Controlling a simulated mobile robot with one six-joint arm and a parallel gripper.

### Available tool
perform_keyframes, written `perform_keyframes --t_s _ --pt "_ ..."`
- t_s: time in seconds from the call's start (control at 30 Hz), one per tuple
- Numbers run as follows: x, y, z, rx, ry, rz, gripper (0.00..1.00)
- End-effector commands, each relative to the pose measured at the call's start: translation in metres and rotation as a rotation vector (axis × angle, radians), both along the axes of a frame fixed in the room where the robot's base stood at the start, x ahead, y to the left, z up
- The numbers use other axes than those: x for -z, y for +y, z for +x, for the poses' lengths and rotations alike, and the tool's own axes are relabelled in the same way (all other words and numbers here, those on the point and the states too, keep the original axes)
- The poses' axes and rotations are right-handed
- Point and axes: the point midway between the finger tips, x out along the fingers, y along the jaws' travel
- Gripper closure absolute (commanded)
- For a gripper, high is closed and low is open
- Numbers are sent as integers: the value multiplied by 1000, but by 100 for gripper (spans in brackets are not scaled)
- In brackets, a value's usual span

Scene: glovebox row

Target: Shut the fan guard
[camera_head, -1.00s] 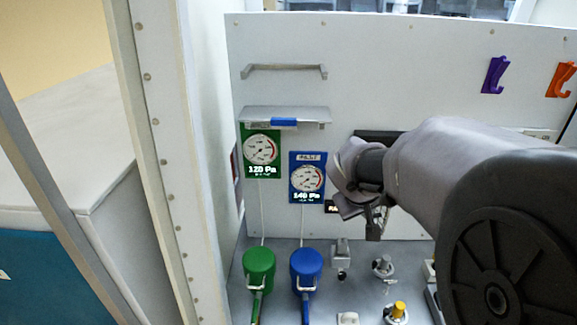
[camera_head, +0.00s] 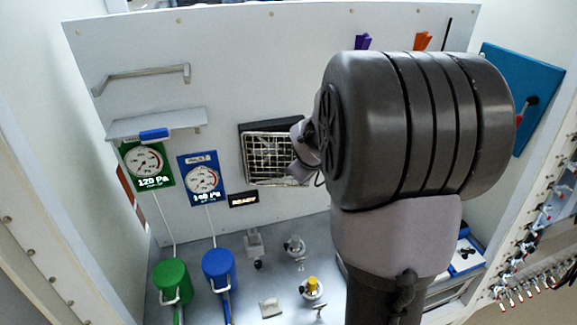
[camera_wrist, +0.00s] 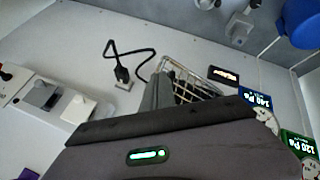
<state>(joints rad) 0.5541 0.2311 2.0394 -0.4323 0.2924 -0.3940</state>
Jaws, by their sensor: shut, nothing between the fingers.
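The fan guard (camera_head: 268,160) is a pale wire grid in front of a dark square frame (camera_head: 256,127) on the back wall. In the head view a dark strip of the frame shows above the grid; I cannot tell whether the guard lies fully flush. My gripper (camera_head: 303,152) is at the guard's right side, mostly hidden behind my arm. In the wrist view my gripper (camera_wrist: 160,90) is shut and empty, its fingers close to the wire guard (camera_wrist: 195,80) and covering part of it. I cannot tell whether they touch.
Green canister (camera_head: 172,281), blue canister (camera_head: 219,268) and a yellow-topped fitting (camera_head: 312,285) stand on the bench. A black cable (camera_wrist: 118,60) hangs near the guard.

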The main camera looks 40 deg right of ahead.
Motion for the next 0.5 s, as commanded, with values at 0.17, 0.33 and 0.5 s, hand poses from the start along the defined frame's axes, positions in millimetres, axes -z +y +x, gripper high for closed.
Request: perform_keyframes --t_s 0.17,0.33,0.5 --pt "-3 -22 16 2 0 1 100" --pt "-2 -36 29 0 0 1 100" --pt "-1 -44 38 1 0 0 100"
